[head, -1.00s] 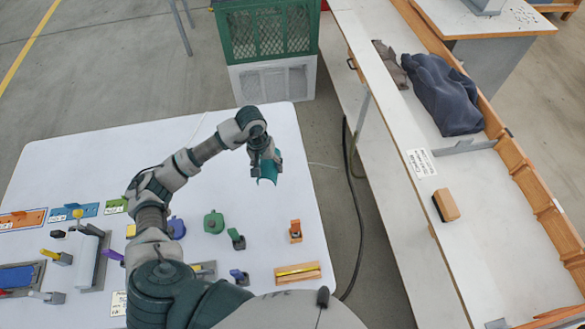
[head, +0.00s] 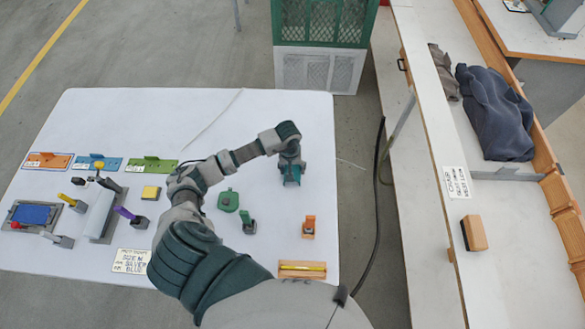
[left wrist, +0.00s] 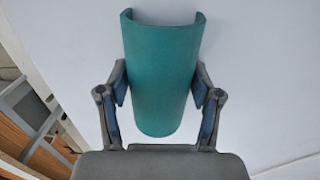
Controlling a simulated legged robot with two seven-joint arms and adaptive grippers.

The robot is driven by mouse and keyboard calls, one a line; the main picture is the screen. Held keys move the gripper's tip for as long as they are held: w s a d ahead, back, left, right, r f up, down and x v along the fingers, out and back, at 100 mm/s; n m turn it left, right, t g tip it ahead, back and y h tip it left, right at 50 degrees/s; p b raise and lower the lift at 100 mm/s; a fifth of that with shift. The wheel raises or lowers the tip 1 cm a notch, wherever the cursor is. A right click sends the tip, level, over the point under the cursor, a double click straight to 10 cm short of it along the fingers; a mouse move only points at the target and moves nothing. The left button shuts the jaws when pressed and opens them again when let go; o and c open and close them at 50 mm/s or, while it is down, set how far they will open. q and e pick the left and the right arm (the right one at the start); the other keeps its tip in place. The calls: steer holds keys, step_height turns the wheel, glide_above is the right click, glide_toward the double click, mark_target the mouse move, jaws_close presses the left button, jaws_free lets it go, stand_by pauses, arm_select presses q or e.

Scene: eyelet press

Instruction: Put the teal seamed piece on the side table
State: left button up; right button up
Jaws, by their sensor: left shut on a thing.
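The teal seamed piece is a curved, trough-like shell. In the left wrist view the teal piece (left wrist: 162,75) stands between the two fingers, which press on its sides; no seam can be made out. My left gripper (left wrist: 160,100) is shut on it. In the head view my left gripper (head: 290,172) hangs over the right part of a white table (head: 250,120), and a little teal shows at its tips. I cannot tell the exact gap to the tabletop. My right gripper is not in view.
Green tools (head: 228,201), an orange block (head: 309,227) and a wooden tray (head: 302,269) lie nearer me. Several tools and plates fill the table's left side. A long bench (head: 425,200) with dark cloth (head: 494,112) stands right. The table's far part is clear.

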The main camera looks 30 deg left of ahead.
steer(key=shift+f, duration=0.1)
arm_select(q)
steer(key=o, duration=1.1)
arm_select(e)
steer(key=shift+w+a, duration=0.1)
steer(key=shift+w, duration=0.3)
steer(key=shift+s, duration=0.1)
arm_select(q)
steer(key=shift+r, duration=0.3)
steer(key=r, duration=0.5)
steer(key=shift+a+r, duration=0.1)
steer(key=shift+a, duration=0.1)
step_height(320, 180, up, 6)
steer(key=shift+s+a+r+b, duration=0.1)
steer(key=shift+s+b, duration=0.05)
steer(key=shift+b, duration=0.2)
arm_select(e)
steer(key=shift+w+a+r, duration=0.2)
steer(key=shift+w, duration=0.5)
